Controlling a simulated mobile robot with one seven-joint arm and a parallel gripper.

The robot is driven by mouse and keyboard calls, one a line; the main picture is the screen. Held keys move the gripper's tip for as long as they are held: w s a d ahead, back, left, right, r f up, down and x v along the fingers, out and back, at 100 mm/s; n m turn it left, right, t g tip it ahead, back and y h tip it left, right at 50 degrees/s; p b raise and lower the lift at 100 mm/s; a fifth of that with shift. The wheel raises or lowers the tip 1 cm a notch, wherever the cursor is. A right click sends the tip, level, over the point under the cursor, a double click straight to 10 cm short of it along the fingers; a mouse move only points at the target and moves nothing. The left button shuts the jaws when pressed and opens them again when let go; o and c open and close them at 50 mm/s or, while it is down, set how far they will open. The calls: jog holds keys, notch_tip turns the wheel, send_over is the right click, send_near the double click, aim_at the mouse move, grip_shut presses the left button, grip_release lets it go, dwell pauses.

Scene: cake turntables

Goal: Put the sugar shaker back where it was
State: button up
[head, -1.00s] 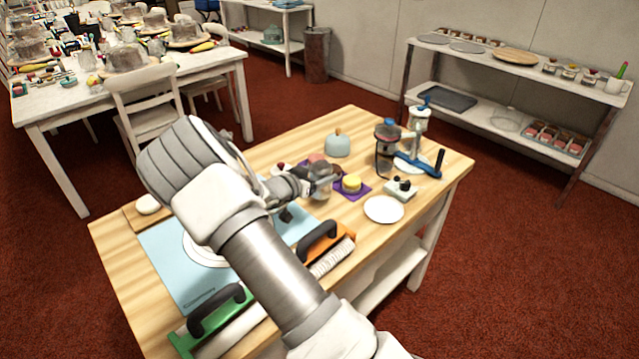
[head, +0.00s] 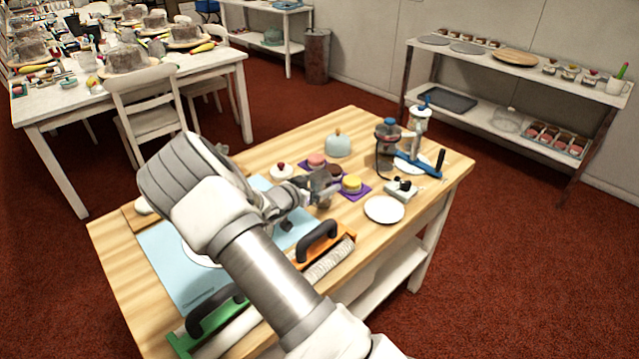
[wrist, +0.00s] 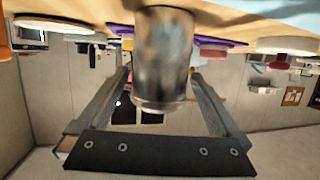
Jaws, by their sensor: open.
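The sugar shaker is a metallic grey cylinder (wrist: 163,60) in the wrist view, which is upside down with the tabletop along its top edge. It appears upright, its lower end against or close to the wooden top. My gripper (wrist: 160,85) is open, with one finger on each side of the shaker; whether either finger touches it I cannot tell. In the head view my gripper (head: 322,188) is low over the middle of the table, beside the purple mats, and the shaker is mostly hidden by it.
Small cakes on purple mats, including a yellow one (head: 352,183) and a pink one (head: 316,160), stand close by. A white plate (head: 384,209), an orange-framed roller (head: 322,246) and a pale blue dome (head: 338,144) are around.

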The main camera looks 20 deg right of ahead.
jog(key=shift+r, duration=0.3)
jog(key=p+v, duration=0.2)
jog(key=v, duration=0.9)
jog(key=w+a+r+n+t+y, duration=0.2)
jog(key=a+r+n+y, duration=0.1)
jog(key=a+r+y, duration=0.45)
jog(key=s+a+r+n+y, duration=0.3)
jog(key=s+r+y, duration=0.35)
jog(key=r, duration=0.35)
jog(key=s+d+r+n+g, duration=0.1)
jog(key=s+d, duration=0.1)
jog(key=s, duration=0.7)
jog(key=s+d+r+n+g+h, duration=0.1)
jog(key=s+d+n+g, duration=0.1)
jog(key=s, duration=0.7)
jog(key=s+d+r+n+g, duration=0.1)
jog(key=s+d+n, duration=0.1)
jog(key=s, duration=0.7)
jog(key=shift+s+d+r+h, duration=0.35)
jog(key=shift+d+h, duration=0.05)
